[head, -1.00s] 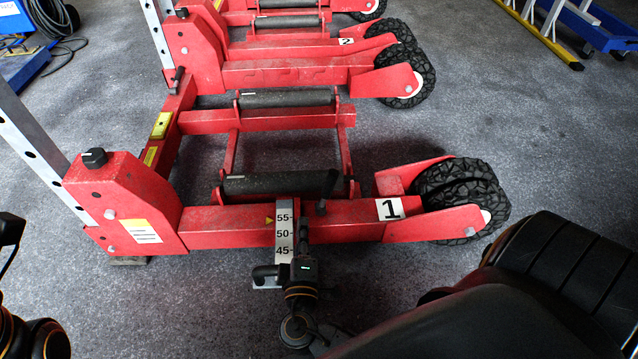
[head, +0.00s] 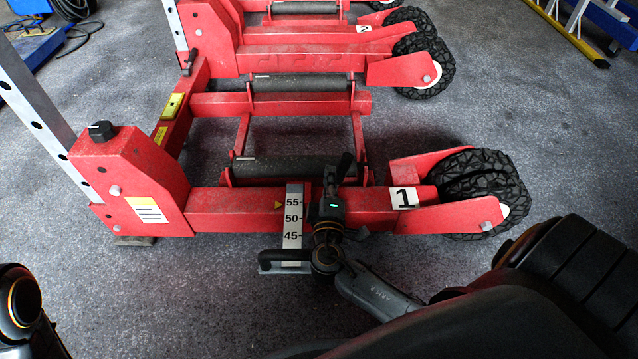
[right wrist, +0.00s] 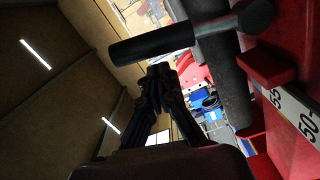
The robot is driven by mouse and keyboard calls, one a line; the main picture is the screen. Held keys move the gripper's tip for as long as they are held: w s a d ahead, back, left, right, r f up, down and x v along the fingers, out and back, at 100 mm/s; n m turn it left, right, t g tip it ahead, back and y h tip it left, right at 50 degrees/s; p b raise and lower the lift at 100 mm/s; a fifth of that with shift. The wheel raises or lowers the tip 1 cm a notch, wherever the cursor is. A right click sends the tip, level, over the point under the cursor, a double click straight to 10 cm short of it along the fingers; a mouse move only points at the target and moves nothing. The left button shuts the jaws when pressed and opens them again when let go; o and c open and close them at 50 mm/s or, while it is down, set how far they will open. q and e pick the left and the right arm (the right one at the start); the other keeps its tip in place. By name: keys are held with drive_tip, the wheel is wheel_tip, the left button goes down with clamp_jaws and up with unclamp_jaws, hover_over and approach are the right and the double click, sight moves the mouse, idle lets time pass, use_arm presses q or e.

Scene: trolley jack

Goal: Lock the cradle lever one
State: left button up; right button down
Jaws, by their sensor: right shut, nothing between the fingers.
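The cradle lever of unit one is a short black lever (head: 345,165) standing up from the red beam beside the number 1 label (head: 404,198). In the right wrist view the black lever (right wrist: 150,46) lies across the top, close beyond the fingertips. My right gripper (head: 330,180) is over the beam, right of the height scale (head: 292,218), and partly covers the lever's foot. Its fingers (right wrist: 161,72) are together with nothing between them. I cannot tell whether they touch the lever. My left gripper is out of view.
The dark roller (head: 290,169) lies just behind the lever. A black bent handle (head: 283,256) sticks out at the scale's foot. The tyre (head: 480,185) stands at the right, the red upright housing (head: 130,180) at the left. The floor in front is mostly free.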

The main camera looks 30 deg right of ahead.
drive_tip(key=shift+d, duration=0.2)
drive_tip(key=shift+s+d, duration=0.1)
drive_tip(key=shift+s, duration=0.05)
